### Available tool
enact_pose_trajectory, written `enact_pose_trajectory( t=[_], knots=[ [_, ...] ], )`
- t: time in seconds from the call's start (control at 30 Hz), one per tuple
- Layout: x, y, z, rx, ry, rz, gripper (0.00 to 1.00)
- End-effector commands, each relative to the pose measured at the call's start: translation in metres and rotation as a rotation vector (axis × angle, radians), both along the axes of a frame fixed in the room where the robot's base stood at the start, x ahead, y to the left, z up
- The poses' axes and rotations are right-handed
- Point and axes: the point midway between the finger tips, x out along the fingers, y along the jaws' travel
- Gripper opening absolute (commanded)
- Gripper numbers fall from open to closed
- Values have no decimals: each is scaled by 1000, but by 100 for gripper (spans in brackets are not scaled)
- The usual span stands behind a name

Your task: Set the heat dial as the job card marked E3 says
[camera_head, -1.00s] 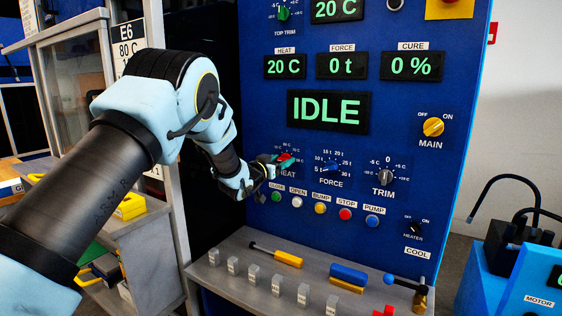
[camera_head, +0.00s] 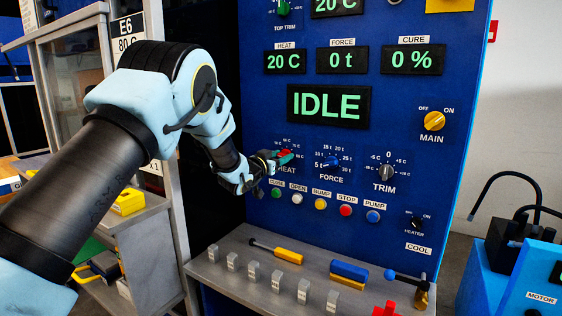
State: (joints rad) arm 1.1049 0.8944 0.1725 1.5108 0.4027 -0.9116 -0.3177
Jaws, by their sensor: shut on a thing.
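The heat dial (camera_head: 285,154) is a red knob on the blue control panel (camera_head: 380,270), above the label HEAT. My gripper (camera_head: 279,158) is at the knob and shut on it, and it hides most of the knob and the left part of its scale. Marks of 50 C and higher show above the knob, but its pointer cannot be read. The HEAT display (camera_head: 285,61) reads 20 C. A card marked E6 (camera_head: 130,45) with 80 C hangs at the upper left, partly behind my arm. No card marked E3 can be made out.
The FORCE knob (camera_head: 332,161) and TRIM knob (camera_head: 387,172) sit right of the heat dial. A row of coloured buttons (camera_head: 320,204) lies just below. A grey shelf (camera_head: 215,270) with small blocks and tools juts out under the panel. The main display (camera_head: 328,105) reads IDLE.

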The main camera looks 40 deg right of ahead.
Motion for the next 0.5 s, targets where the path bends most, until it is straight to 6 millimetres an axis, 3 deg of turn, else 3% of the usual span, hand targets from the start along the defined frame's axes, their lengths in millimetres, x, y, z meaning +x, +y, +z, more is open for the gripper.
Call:
enact_pose_trajectory(
  t=[0.5],
  knots=[
    [-2,0,-9,108,-428,1,0]
  ],
)
